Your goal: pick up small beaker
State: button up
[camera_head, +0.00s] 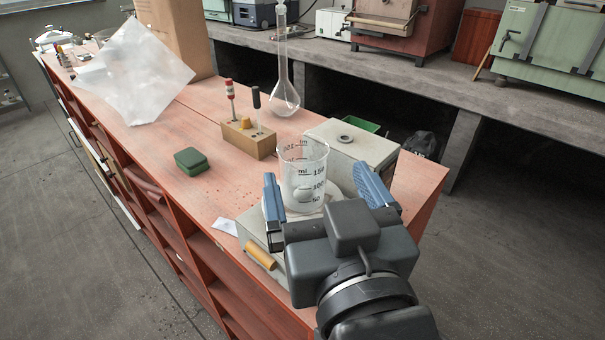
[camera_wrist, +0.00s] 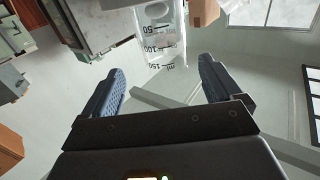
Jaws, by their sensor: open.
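The small beaker (camera_head: 304,172) is clear glass with black graduation marks. It stands upright on a grey bench device (camera_head: 252,232) near the front end of the wooden bench. My gripper (camera_head: 322,192) is open, with one blue-padded finger left of the beaker and the other to its right in the head view. In the wrist view, the beaker (camera_wrist: 160,45) appears upside down at the top, beyond the gap between the open fingers (camera_wrist: 162,88). I cannot tell whether the beaker is fully between the fingers; nothing is gripped.
A grey box (camera_head: 345,142) stands close behind the beaker. A wooden block with upright tools (camera_head: 248,138), a tall glass flask (camera_head: 284,92) and a green case (camera_head: 190,161) stand farther back.

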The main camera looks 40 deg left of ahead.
aim_at(308, 177)
jog(key=shift+s+a+f+x, duration=0.1)
jog(key=shift+x, duration=0.9)
jog(key=shift+s+a+f+x, duration=0.1)
jog(key=shift+f+x, duration=0.05)
jog(key=shift+x, duration=0.85)
jog(key=shift+s+f+x, duration=0.1)
jog(key=shift+x, duration=0.95)
jog(key=c, duration=1.2)
